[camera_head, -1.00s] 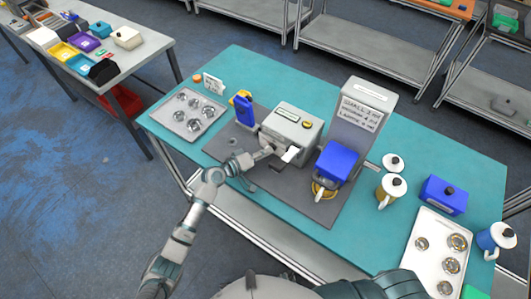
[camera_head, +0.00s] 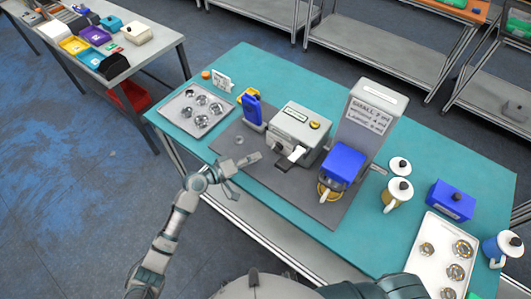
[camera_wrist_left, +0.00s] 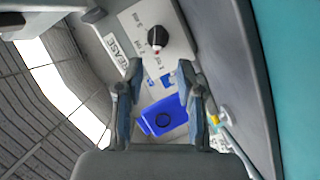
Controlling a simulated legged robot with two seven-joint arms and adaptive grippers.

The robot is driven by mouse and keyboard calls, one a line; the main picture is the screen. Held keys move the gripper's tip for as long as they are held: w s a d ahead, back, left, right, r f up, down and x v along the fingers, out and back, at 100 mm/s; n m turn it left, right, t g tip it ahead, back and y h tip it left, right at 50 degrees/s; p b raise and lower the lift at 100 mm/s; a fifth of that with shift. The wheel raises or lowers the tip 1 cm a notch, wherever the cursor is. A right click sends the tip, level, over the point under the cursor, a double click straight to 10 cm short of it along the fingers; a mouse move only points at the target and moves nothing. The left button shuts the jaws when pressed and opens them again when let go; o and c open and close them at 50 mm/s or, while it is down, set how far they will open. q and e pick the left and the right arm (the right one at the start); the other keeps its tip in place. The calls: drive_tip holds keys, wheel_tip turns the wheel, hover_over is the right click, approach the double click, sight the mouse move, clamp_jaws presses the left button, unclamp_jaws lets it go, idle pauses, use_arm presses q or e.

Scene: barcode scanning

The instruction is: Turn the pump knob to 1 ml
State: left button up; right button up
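The pump knob (camera_wrist_left: 157,38) is black with a red mark at its lower end, on a pale panel lettered GREASE in the wrist view. Small ml markings surround it; I cannot read surely which one the red mark meets. In the head view the grey pump (camera_head: 298,134) has a dark part (camera_head: 281,150) and a white lever-like part on its front. My left gripper (camera_head: 256,159) is in front of and left of the pump, apart from it. Its two fingers stand apart in the wrist view (camera_wrist_left: 160,92) with nothing between them; the knob is ahead, beyond the fingertips.
A blue bottle (camera_head: 252,108) stands left of the pump. A tall grey dispenser (camera_head: 366,118) with a blue part stands to its right. A tray with metal parts (camera_head: 184,124) is at left. The grey mat (camera_head: 275,182) before the pump is mostly clear.

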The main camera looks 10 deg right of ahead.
use_arm(q)
drive_tip(key=v, duration=0.4)
drive_tip(key=shift+d, duration=0.15)
idle(0.4)
